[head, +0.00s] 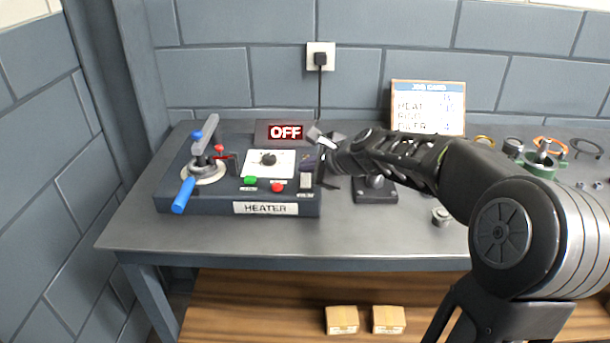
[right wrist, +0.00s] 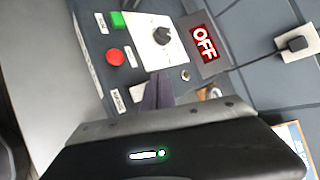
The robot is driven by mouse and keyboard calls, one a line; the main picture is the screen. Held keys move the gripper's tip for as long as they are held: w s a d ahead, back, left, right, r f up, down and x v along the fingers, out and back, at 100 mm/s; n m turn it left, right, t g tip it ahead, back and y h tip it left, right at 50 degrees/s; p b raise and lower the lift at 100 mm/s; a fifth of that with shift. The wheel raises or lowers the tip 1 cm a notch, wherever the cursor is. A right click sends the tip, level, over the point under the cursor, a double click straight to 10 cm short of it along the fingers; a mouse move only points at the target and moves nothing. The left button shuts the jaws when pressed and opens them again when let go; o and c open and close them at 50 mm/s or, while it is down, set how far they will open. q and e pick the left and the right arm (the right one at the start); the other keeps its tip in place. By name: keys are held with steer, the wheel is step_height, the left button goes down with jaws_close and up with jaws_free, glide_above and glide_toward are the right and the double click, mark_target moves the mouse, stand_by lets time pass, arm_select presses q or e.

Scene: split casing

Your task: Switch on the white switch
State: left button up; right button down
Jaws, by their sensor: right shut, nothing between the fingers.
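The white switch (head: 306,181) sits at the right front corner of the dark heater box (head: 180,204). In the right wrist view a small pale switch (right wrist: 137,93) shows beside its label, close to the fingertips. The display (head: 285,132) reads OFF in both views. My right gripper (head: 309,164) is shut and empty, just behind and above the switch in the head view. Its narrow fingers (right wrist: 158,90) show together in the right wrist view. I cannot tell whether they touch the box. My left gripper is not in view.
The heater also carries a green button (head: 250,181), a red button (head: 277,187), a black dial (head: 268,158) and a blue-handled lever (head: 184,194). A small dark fixture (head: 375,190) stands to its right. A cable runs from the wall socket (head: 321,56). The table front (head: 250,238) is clear.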

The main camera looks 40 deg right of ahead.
mark_target(308, 183)
steer(key=shift+f+b, duration=0.3)
steer(key=shift+f, duration=0.1)
stand_by(0.4)
steer(key=shift+r, duration=0.15)
steer(key=shift+r+p, duration=0.7)
steer(key=shift+p, duration=0.15)
steer(key=r+p, duration=0.3)
steer(key=s+r+p, duration=0.1)
steer(key=r+p, duration=0.1)
steer(key=shift+a, duration=0.3)
stand_by(0.5)
